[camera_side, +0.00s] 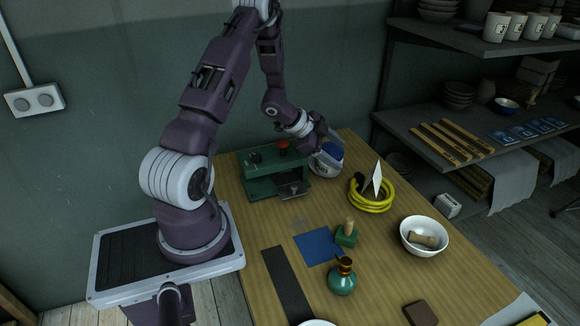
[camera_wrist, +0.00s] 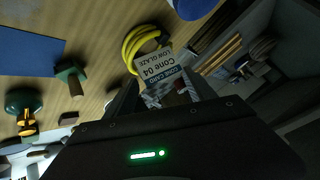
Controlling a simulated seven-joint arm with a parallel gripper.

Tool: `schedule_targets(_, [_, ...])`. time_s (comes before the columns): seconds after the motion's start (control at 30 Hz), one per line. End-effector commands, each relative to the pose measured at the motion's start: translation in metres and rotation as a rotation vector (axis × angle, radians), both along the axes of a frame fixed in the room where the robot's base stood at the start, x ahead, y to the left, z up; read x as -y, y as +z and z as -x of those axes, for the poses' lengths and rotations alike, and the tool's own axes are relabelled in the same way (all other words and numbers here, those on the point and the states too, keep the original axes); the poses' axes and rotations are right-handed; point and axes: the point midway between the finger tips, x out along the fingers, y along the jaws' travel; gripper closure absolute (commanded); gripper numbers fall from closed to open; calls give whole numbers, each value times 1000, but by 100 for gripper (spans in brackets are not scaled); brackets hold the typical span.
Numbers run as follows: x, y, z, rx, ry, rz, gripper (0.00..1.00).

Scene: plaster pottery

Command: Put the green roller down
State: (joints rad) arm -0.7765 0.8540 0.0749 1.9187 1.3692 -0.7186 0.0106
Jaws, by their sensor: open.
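The green roller (camera_side: 346,238), a green block-like head with a short wooden handle, rests on the wooden table at the right edge of the blue mat (camera_side: 318,246). Its handle points up in the side view. It also shows at the left of the wrist view (camera_wrist: 68,72). My gripper (camera_side: 325,132) is open, high over the far part of the table near a white jar with a blue lid (camera_side: 331,153), well apart from the roller. In the wrist view, the space between my fingers (camera_wrist: 165,95) shows a patterned patch I cannot identify.
A yellow coil (camera_side: 371,203) with a white card (camera_side: 377,178) stands at the far right. A green press (camera_side: 272,173) is at the back left. A white bowl (camera_side: 407,245) holding a wooden tool and a green bottle (camera_side: 342,281) are nearer. A dark strip (camera_side: 286,285) lies at left.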

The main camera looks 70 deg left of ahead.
Motion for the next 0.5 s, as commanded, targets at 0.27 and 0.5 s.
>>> schedule_targets(0.27, [83,221,36,-7,525,-145,37])
schedule_targets(0.5, [224,244,204,-225,636,194,37])
